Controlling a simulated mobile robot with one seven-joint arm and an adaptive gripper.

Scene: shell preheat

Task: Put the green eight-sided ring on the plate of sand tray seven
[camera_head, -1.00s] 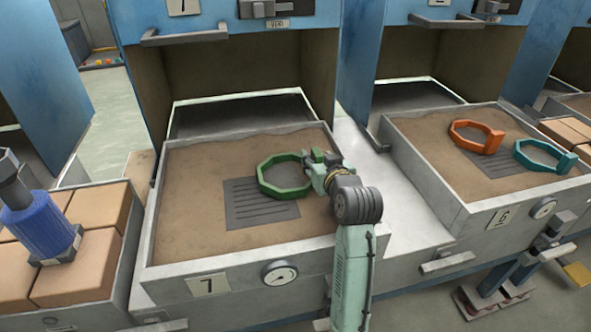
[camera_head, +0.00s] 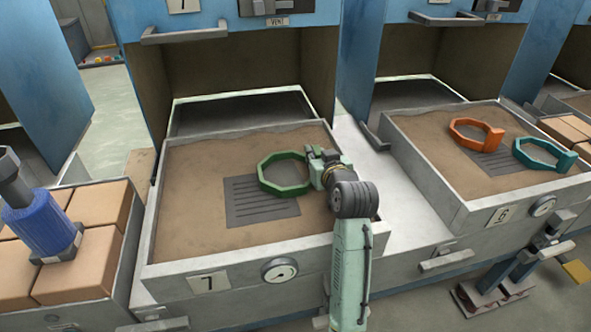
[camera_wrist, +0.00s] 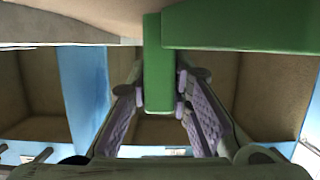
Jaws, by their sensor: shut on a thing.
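The green eight-sided ring (camera_head: 264,178) is at the slotted dark plate (camera_head: 245,212) of sand tray seven (camera_head: 165,259), over the plate's right part and partly past its right edge. I cannot tell whether it touches the plate or hangs just above it. My gripper (camera_head: 312,172) is shut on the ring's right side. In the wrist view the green handle of the ring (camera_wrist: 159,70) stands between the two pads of my gripper (camera_wrist: 160,100). My gripper hides the ring's right end in the head view.
Sand tray six (camera_head: 450,200) at the right holds an orange ring (camera_head: 478,137) and a teal ring (camera_head: 540,158) by its own plate. A tray of tan blocks (camera_head: 75,275) with a blue cylinder (camera_head: 42,226) stands left. Open blue furnaces stand behind.

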